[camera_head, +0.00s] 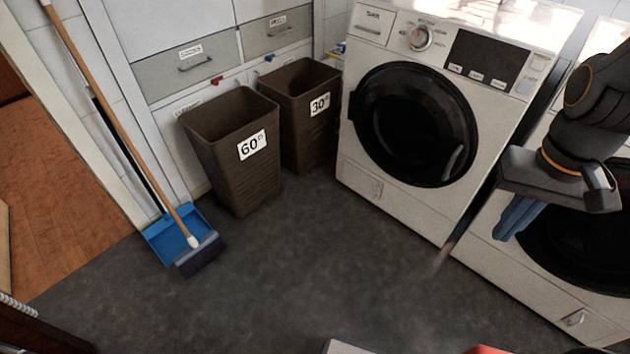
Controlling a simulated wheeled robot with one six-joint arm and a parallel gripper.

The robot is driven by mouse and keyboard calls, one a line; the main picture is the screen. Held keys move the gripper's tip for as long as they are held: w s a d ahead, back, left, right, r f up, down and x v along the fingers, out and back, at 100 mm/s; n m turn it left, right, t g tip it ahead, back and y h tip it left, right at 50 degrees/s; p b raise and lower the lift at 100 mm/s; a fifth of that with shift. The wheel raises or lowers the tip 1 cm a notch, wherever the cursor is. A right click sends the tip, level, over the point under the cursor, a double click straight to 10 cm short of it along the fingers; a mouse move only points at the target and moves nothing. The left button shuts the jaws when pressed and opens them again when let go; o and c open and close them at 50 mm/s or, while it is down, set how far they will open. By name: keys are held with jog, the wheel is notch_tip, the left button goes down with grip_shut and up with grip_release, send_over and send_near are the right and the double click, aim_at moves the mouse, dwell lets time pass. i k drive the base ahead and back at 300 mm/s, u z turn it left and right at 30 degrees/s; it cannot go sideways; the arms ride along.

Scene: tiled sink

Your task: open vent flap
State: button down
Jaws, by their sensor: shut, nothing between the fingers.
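My gripper (505,234) is at the right, its blue fingers pointing down and left, shut and empty. It hangs in front of the right-hand white machine, overlapping the left edge of its dark round door (572,240). A low flap (580,318) with a small pale handle is at the bottom right of that machine and looks closed. My gripper is apart from it, up and to the left. A similar low panel (362,184) is on the left machine, also closed. No label marks either one as the vent flap.
The left washing machine (358,170) has a closed black door. Two brown baskets, marked 60 (228,180) and 30 (318,135), stand by the drawers. A broom (125,125) and blue dustpan (162,240) are at the left. The grey floor between is clear.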

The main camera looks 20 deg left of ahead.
aim_at(365, 182)
jog(key=u, duration=0.65)
jog(key=i, duration=1)
jog(key=u, duration=0.3)
